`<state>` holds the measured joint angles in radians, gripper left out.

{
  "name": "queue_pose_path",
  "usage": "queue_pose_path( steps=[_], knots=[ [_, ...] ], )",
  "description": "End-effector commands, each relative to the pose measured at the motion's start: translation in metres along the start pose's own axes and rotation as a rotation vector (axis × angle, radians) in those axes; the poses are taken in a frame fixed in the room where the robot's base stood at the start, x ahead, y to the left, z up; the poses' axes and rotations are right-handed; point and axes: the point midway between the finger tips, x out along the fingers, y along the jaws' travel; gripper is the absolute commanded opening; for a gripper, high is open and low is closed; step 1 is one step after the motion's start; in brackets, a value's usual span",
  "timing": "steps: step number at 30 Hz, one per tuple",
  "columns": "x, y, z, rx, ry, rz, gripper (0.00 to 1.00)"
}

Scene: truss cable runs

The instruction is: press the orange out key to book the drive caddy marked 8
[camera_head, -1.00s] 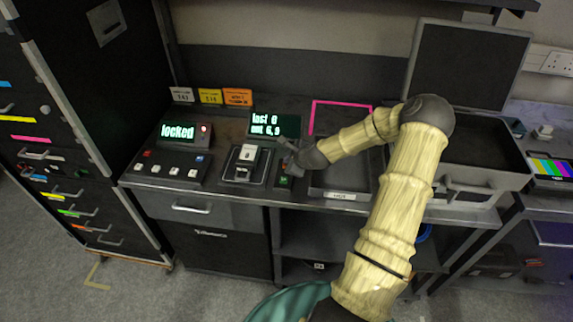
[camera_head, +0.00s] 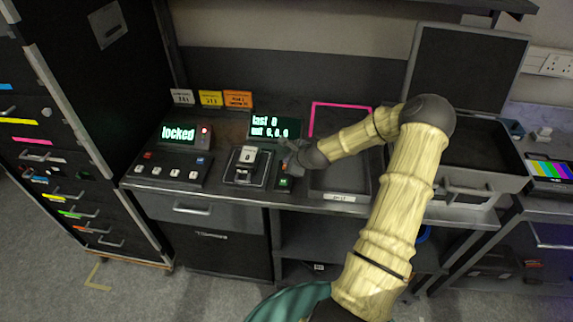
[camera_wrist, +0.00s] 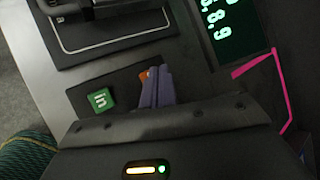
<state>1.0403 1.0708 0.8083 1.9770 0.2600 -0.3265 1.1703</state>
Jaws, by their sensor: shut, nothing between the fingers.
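My gripper (camera_head: 287,163) is shut and empty, pointing down at the small key panel right of the caddy dock. In the wrist view its fingers (camera_wrist: 157,86) cover most of the orange key (camera_wrist: 145,74); only an orange edge shows, and I cannot tell whether they touch it. The green "in" key (camera_wrist: 101,100) is clear beside them, and shows in the head view (camera_head: 285,183). The drive caddy (camera_head: 248,155) sits in the dock (camera_head: 240,178); its mark is too small to read surely. The display (camera_head: 272,127) lists out numbers; the wrist view (camera_wrist: 226,28) shows 8 and 9 among them.
A "locked" display (camera_head: 178,133) with a red light stands above a row of keys (camera_head: 165,171) at left. An open-lidded case (camera_head: 470,185) stands further right. Coloured cards (camera_head: 210,98) stand behind.

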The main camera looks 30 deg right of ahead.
Motion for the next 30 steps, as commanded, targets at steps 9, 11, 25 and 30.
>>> queue_pose_path(
  steps=[9,11,25,30],
  knots=[
    [-0.002,-0.001,0.001,-0.001,0.000,0.000,0.00],
    [-0.002,-0.002,0.002,-0.001,0.000,0.000,0.00],
    [-0.028,-0.020,0.020,-0.002,0.000,-0.001,0.00],
    [-0.036,-0.026,0.026,-0.001,0.000,0.000,0.00]
  ],
)
